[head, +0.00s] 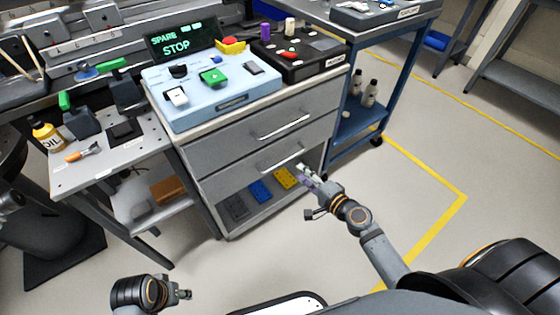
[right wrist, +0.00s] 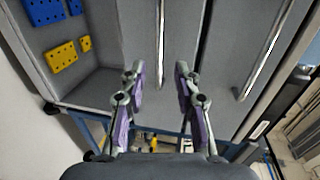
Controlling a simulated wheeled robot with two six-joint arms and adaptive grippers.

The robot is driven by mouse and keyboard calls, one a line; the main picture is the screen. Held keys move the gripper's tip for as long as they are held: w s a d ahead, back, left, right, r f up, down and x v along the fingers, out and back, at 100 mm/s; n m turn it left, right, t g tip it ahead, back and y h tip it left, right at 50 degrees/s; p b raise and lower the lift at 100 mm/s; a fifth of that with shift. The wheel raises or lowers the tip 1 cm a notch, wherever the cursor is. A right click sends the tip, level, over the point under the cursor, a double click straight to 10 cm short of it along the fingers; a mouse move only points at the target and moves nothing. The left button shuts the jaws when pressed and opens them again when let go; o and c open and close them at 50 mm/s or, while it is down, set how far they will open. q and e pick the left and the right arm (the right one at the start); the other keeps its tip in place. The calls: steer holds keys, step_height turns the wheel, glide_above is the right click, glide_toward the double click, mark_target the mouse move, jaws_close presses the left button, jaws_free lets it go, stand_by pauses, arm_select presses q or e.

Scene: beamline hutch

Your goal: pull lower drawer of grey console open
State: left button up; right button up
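The grey console (head: 222,142) stands in the middle of the head view with two drawer fronts. Its lower drawer (head: 222,180) looks flush with the upper one. The lower drawer's bar handle (head: 283,158) also shows in the right wrist view (right wrist: 161,40). My right gripper (head: 304,171) is by the right end of this handle. In the right wrist view its two fingers (right wrist: 158,72) are apart, with the handle seen between them; contact cannot be told. My left gripper (head: 185,294) is low at the left, away from the console; its finger opening is too small to tell.
The upper drawer's handle (head: 285,127) is just above. An open shelf below holds blue (head: 260,191) and yellow (head: 285,178) plates. A side table (head: 75,176) stands left, a blue cart (head: 352,122) right. The floor in front is clear.

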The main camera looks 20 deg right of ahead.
mark_target(286, 160)
steer(key=x, duration=1)
jaws_close()
